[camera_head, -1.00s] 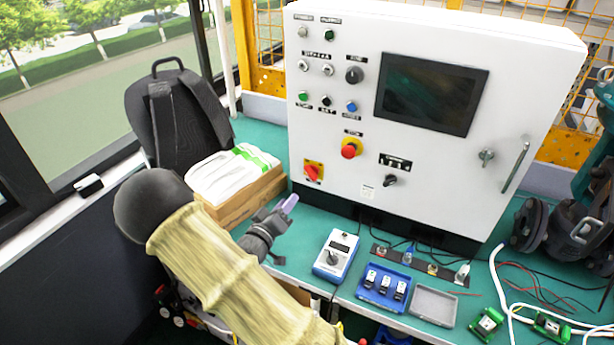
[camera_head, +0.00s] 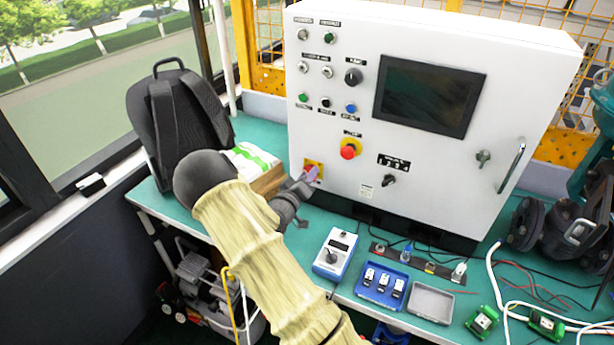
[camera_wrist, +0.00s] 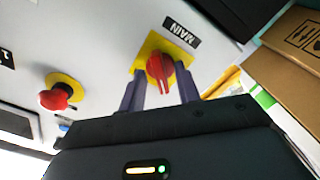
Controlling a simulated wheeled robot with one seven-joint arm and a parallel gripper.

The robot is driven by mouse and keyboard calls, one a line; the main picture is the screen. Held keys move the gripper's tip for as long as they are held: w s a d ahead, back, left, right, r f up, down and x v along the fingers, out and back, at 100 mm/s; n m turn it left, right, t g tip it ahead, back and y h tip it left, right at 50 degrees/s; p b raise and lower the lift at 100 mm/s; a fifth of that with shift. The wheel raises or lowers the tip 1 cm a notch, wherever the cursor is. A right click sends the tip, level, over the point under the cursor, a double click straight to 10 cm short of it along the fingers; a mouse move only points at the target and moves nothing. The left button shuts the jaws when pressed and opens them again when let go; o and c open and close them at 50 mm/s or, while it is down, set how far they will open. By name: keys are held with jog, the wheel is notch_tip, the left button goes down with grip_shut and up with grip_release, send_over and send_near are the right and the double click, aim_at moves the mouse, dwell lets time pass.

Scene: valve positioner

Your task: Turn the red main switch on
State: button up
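The red main switch (camera_wrist: 161,70) is a rotary knob on a yellow plate on the white cabinet, beside a label reading MAIN. In the wrist view it lies between the two purple fingers of my gripper (camera_wrist: 160,92), which stand apart, one on each side. I see gaps beside the knob, so the fingers do not look closed on it. In the head view my gripper (camera_head: 309,176) is at the yellow plate (camera_head: 313,165) at the cabinet's lower left and covers most of the switch.
A red emergency button (camera_head: 348,152) on a yellow base sits right of the switch; it also shows in the wrist view (camera_wrist: 55,98). A cardboard box (camera_head: 268,182) with papers lies close left. A blue-and-white meter (camera_head: 336,254) and a blue tray (camera_head: 382,288) stand on the green bench.

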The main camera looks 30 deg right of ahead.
grip_shut()
jog(key=shift+w+a+m+b, duration=0.1)
jog(key=shift+m+b, duration=0.2)
jog(key=shift+b, duration=0.1)
jog(key=m+b, duration=1.7)
jog(key=b, duration=0.3)
jog(key=shift+r, duration=0.1)
jog(key=shift+m, duration=0.3)
